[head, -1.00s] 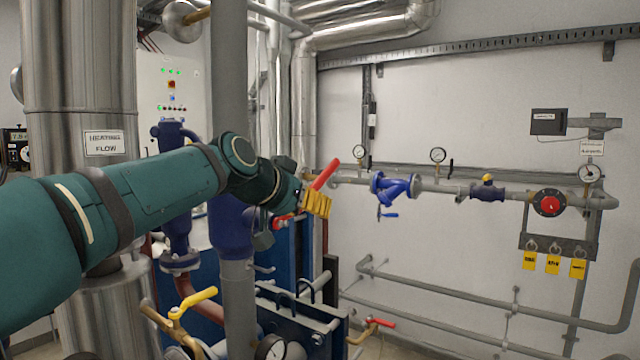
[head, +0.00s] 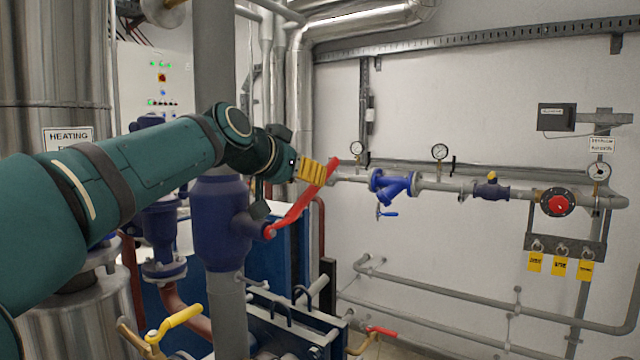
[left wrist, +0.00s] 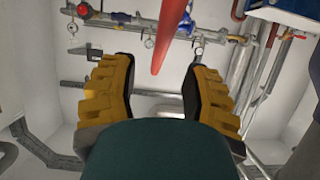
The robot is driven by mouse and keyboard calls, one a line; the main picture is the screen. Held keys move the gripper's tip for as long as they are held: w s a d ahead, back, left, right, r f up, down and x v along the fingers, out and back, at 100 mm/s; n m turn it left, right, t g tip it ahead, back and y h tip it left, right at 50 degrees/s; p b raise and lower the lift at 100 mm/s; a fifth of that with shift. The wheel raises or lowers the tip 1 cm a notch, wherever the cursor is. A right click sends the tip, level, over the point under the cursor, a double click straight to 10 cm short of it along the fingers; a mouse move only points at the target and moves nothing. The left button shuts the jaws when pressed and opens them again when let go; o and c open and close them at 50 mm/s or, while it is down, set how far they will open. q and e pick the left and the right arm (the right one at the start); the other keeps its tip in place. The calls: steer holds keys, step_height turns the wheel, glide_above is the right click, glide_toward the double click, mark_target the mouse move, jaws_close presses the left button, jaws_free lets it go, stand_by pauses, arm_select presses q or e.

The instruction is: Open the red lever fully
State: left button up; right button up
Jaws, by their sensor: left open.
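The red lever (head: 302,208) is on the blue valve body (head: 222,225) of a vertical grey pipe. It slants up and right from its pivot. My left gripper (head: 318,172), with yellow fingers, is at the lever's upper end. In the left wrist view the fingers (left wrist: 155,85) are open, one on each side of the gap. The lever (left wrist: 170,38) comes down from the top edge, and its end appears between the fingertips. I cannot tell whether they touch it. My right gripper is not in view.
Blue plate exchanger frames and pipes stand below the lever. A yellow-handled valve (head: 175,322) and a small red handle (head: 380,331) are low in front. A wall pipe with gauges and a blue strainer (head: 392,186) runs behind. A steel column (head: 50,80) stands left.

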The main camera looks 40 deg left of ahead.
arm_select(q)
steer(key=x, duration=0.6)
steer(key=shift+w+f+p, duration=0.1)
steer(key=shift+w+p, duration=0.2)
steer(key=shift+p, duration=0.05)
jaws_close()
